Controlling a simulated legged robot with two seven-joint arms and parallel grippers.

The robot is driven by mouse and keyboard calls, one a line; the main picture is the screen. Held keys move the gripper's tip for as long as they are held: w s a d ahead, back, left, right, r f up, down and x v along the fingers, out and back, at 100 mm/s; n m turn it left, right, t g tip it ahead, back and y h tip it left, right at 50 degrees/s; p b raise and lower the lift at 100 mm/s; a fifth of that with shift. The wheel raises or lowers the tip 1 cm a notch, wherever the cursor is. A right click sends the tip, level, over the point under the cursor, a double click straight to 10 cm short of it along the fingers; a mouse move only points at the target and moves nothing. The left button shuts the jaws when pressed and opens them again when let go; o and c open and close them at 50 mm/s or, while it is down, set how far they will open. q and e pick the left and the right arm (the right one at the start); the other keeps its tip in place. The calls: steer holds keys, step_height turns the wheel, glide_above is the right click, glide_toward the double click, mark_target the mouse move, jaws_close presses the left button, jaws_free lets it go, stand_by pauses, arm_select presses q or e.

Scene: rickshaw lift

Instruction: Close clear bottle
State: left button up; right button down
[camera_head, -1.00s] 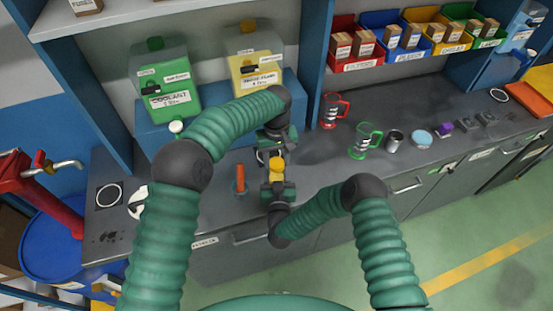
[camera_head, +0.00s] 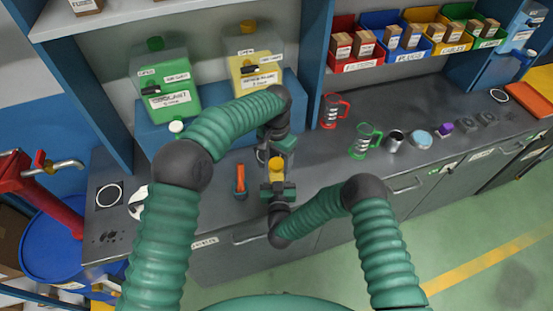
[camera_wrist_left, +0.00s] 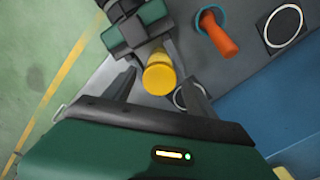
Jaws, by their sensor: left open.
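A yellow cap-like top (camera_head: 277,165) stands at the end of my right gripper (camera_head: 279,187), above the counter's front edge. The yellow top (camera_wrist_left: 158,75) also shows in the left wrist view, close to the right gripper's dark green body. My left gripper (camera_head: 278,150) is just behind the yellow top in the head view. In the left wrist view, its two fingers (camera_wrist_left: 158,90) are apart, with the yellow top between and beyond their tips.
An orange-handled object (camera_head: 240,180) stands in a blue ring on the counter (camera_head: 225,205), left of the grippers. A red mug (camera_head: 331,110), a green mug (camera_head: 364,140) and a metal cup (camera_head: 394,141) stand at the right. Green (camera_head: 165,85) and yellow (camera_head: 255,70) jugs stand behind.

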arm_select(q)
step_height(320, 180, up, 4)
steer(key=shift+r, duration=0.25)
steer(key=shift+r+n, duration=0.45)
steer(key=shift+n, duration=0.45)
steer(key=shift+c, duration=0.4)
step_height(320, 180, up, 3)
steer(key=n, duration=0.5)
steer(key=shift+f, duration=0.2)
steer(key=shift+f, duration=0.15)
step_height(320, 180, down, 8)
steer(key=shift+r, duration=0.1)
jaws_close()
